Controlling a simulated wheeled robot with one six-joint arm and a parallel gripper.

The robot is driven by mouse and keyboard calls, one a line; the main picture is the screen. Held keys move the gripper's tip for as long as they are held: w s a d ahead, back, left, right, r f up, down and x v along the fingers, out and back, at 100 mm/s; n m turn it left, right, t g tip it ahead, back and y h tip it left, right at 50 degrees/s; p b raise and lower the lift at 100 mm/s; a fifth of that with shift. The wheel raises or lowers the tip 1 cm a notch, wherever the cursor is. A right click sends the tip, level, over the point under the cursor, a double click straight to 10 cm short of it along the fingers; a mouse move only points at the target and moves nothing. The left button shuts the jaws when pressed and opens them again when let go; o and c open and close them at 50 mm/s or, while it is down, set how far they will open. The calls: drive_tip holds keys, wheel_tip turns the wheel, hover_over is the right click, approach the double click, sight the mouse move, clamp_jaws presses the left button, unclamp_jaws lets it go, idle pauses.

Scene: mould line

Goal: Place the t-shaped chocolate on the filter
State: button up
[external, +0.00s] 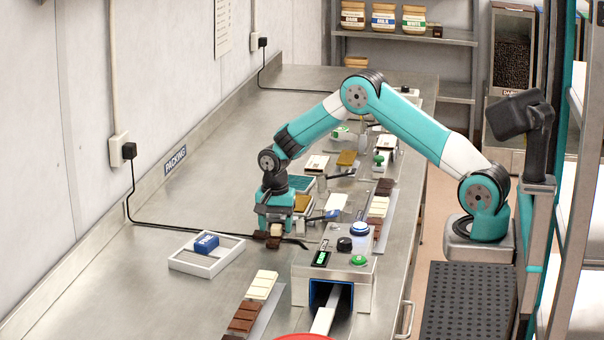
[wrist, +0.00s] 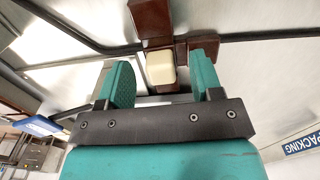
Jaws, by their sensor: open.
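The t-shaped chocolate (external: 274,242) lies on the steel bench under my gripper. In the wrist view it shows dark brown squares (wrist: 151,18) in a row with one cream square (wrist: 160,68), and a brown square juts out to the right. My gripper (external: 274,222) points down over it and is open. In the wrist view the two teal fingers (wrist: 162,82) stand apart, with the near end of the chocolate between them. The fingers hide part of it in the external view. I cannot tell for certain which thing is the filter.
A white divided tray (external: 190,267) with a blue block (external: 206,243) stands left of the front. A grey machine (external: 302,287) with buttons stands to the right. Chocolate bars (external: 245,318) lie in front. A black cable (external: 180,226) runs across the bench behind.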

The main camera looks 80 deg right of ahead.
drive_tip(key=shift+f, duration=0.45)
drive_tip(key=shift+c, duration=0.4)
clamp_jaws()
drive_tip(key=shift+r, duration=0.2)
